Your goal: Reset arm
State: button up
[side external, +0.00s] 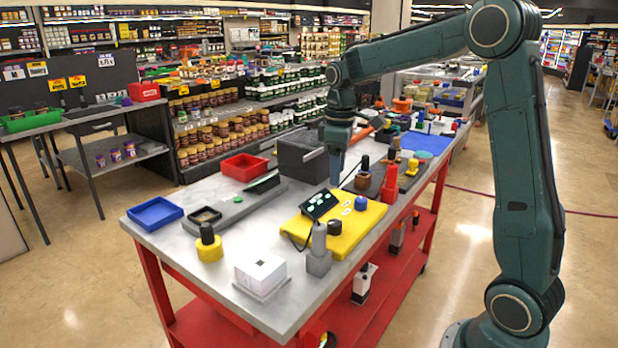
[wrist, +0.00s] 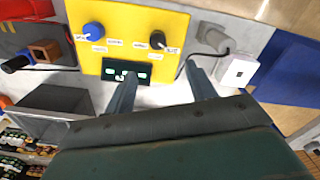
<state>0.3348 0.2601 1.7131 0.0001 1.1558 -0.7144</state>
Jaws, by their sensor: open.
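My gripper (side external: 336,181) hangs pointing down over the table behind the yellow panel, beside the dark grey box. In the wrist view its two fingers (wrist: 163,90) are spread apart with nothing between them. The yellow panel (side external: 360,226) lies on the table with a tilted dark display (side external: 319,204), a blue knob (side external: 361,203) and a black knob (side external: 335,227). The wrist view shows the same panel (wrist: 130,45) with its display (wrist: 128,73) near the left finger.
The dark grey box (side external: 302,158) stands close to my gripper. A red tray (side external: 245,167), a blue tray (side external: 155,214), a white box (side external: 261,271), a grey upright part (side external: 319,258) and a yellow-based part (side external: 209,248) stand on the grey table (side external: 165,242). Several tools crowd the far end.

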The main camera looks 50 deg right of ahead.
jog(key=s+a+r+m+t, duration=0.2)
jog(key=s+a+r, duration=0.4)
jog(key=s+a, duration=0.3)
jog(key=s+a+f+m+t, duration=0.1)
jog(key=s+a, duration=0.1)
jog(key=s, duration=0.4)
jog(key=s+a+f+m+t, duration=0.1)
jog(key=s+a+t, duration=0.1)
jog(key=s, duration=0.5)
jog(key=shift+a+f, duration=0.35)
jog(key=shift+a, duration=0.1)
jog(key=shift+s, duration=0.1)
